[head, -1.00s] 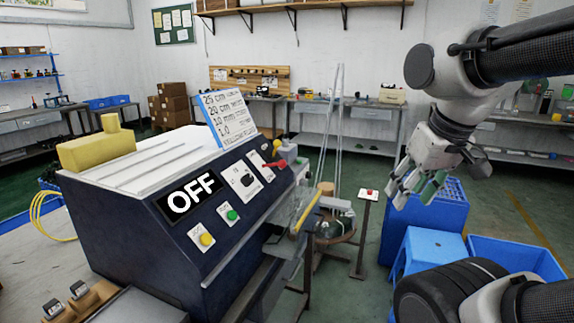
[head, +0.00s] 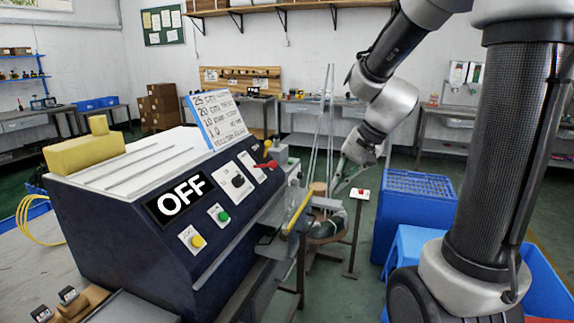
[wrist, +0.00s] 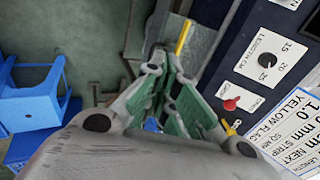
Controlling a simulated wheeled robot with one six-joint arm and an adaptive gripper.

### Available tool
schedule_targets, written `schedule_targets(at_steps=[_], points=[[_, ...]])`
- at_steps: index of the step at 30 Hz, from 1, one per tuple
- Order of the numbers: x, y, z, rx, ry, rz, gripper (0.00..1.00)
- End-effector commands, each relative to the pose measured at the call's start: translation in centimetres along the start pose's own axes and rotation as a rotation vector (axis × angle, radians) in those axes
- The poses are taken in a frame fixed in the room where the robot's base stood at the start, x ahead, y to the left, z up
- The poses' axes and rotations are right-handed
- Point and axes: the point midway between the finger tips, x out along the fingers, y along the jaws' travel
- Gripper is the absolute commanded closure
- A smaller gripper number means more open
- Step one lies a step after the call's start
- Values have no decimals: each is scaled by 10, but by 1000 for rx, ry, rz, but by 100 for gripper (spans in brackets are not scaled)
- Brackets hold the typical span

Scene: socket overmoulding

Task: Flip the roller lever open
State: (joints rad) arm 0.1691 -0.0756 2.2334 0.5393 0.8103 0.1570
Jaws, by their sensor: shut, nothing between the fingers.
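The dark blue machine (head: 150,235) stands at left with a white top and a sign reading OFF. Its panel carries a small red lever (head: 267,165) with a yellow-tipped part (head: 267,146) near it; the red lever also shows in the wrist view (wrist: 231,104). A yellow bar (head: 298,212) edges the clear part at the machine's right end. I cannot tell for sure which is the roller lever. My gripper (head: 339,187) is shut and empty, right of the machine's end and apart from the levers. In the wrist view its fingertips (wrist: 164,62) meet near the yellow bar (wrist: 184,37).
A button post (head: 360,193) stands just right of my gripper. A blue crate (head: 415,215) and blue stool (head: 412,245) stand further right. A round wooden stand (head: 322,228) is close to the machine's end. A yellow block (head: 85,153) lies on the machine.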

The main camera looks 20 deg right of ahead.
Motion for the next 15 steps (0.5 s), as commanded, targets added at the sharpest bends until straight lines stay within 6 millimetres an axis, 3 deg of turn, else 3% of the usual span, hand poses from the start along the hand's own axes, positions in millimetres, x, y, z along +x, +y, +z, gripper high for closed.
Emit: schedule_targets(at_steps=[3,6,10,15], points=[[26,-39,-48,267,40,-139,100],[29,-74,-80,457,86,-262,100],[16,-102,-101,619,130,-376,100],[16,-103,-105,691,137,-394,100]])
